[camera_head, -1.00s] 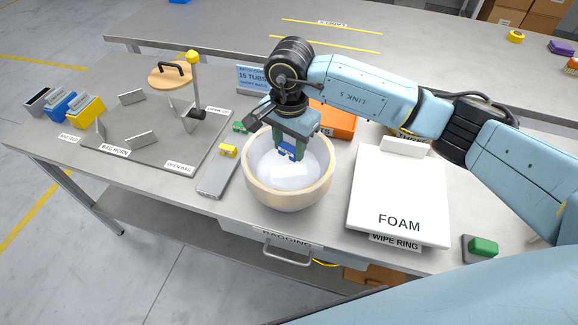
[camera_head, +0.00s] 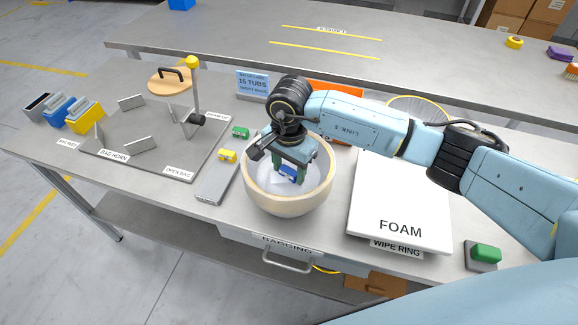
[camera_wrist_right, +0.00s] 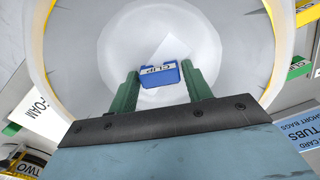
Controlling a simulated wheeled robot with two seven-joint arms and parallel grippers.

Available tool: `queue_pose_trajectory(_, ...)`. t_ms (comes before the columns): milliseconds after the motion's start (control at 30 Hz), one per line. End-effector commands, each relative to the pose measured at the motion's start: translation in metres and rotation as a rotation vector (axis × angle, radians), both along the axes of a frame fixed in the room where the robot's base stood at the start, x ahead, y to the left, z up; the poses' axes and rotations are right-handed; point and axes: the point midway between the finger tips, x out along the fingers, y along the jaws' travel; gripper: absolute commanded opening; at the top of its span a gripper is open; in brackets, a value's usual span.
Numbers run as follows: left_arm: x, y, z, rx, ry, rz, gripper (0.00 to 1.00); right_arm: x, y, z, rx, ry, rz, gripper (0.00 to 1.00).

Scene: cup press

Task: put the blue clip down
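The blue clip (camera_head: 289,173), with a white label reading CLIP in the right wrist view (camera_wrist_right: 160,73), is inside the round cream-rimmed bowl (camera_head: 289,205). My right gripper (camera_head: 290,175) reaches down into the bowl from above. Its two green fingers stand on either side of the clip and appear shut on it, with no clear gap in the right wrist view (camera_wrist_right: 160,78). Whether the clip touches the bowl's bottom I cannot tell. My left gripper is not in view.
A white FOAM block (camera_head: 400,205) stands right of the bowl, with a green button (camera_head: 486,252) beyond it. A grey strip (camera_head: 216,183) and small yellow (camera_head: 227,156) and green (camera_head: 241,132) clips lie left. An orange bin (camera_head: 340,92) is behind my arm.

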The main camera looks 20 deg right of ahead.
Motion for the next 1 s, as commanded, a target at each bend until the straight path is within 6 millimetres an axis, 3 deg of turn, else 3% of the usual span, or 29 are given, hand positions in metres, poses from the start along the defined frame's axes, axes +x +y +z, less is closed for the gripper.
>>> queue_pose_trajectory(100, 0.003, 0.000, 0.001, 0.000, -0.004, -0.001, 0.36, 0.000, 0.000, 0.000, 0.000, 0.000, 0.000, 0.62)
queue_pose_trajectory(467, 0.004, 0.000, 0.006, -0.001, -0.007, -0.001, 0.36, 0.000, 0.000, 0.005, 0.000, 0.000, 0.000, 0.62)
queue_pose_trajectory(1000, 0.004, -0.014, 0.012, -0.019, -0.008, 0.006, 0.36, 0.000, -0.001, 0.108, 0.000, -0.003, 0.000, 0.62)
